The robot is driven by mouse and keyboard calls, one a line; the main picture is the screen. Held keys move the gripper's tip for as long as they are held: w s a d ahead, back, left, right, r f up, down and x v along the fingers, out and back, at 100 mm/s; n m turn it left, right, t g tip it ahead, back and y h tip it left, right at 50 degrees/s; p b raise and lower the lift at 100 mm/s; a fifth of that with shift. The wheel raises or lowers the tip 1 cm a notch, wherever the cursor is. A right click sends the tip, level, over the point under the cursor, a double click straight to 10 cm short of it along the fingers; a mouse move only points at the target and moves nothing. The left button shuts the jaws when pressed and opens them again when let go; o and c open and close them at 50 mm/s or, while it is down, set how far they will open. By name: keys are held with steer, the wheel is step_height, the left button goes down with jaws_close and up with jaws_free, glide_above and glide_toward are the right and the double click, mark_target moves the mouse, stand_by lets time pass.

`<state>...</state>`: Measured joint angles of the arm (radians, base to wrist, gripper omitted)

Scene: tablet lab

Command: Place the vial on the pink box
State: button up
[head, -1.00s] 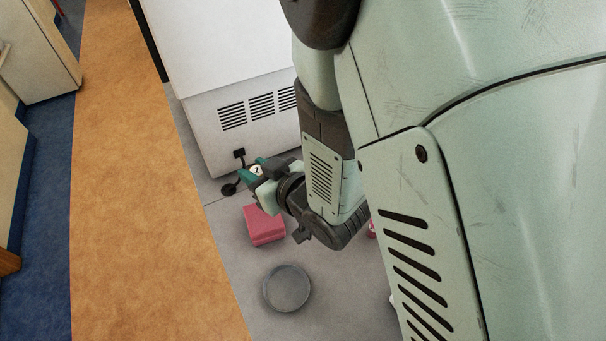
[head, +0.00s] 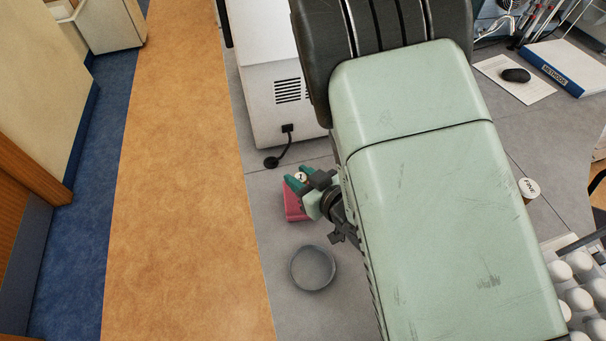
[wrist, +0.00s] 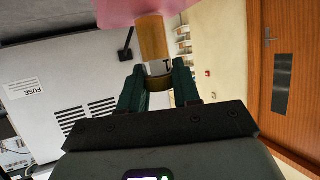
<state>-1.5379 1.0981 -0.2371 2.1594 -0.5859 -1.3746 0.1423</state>
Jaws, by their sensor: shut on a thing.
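My gripper (head: 301,180) is shut on the vial (wrist: 152,40), which has an amber body and a pale label. In the head view only the vial's small white top (head: 300,176) shows between the teal fingers. The pink box (head: 291,207) stands on the grey counter, partly hidden by my gripper. In the wrist view the pink box (wrist: 120,12) fills the top edge, and the vial's far end overlaps it. I cannot tell whether the vial touches the box.
A round grey dish (head: 313,268) lies on the counter below the box in the head view. A white vented machine (head: 268,95) with a black plug and cable stands behind. A white-lidded container (head: 529,188) and a rack of white-capped tubes (head: 577,290) are at right.

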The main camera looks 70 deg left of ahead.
steer(key=shift+f, duration=0.15)
steer(key=o, duration=1)
steer(key=shift+o, duration=0.2)
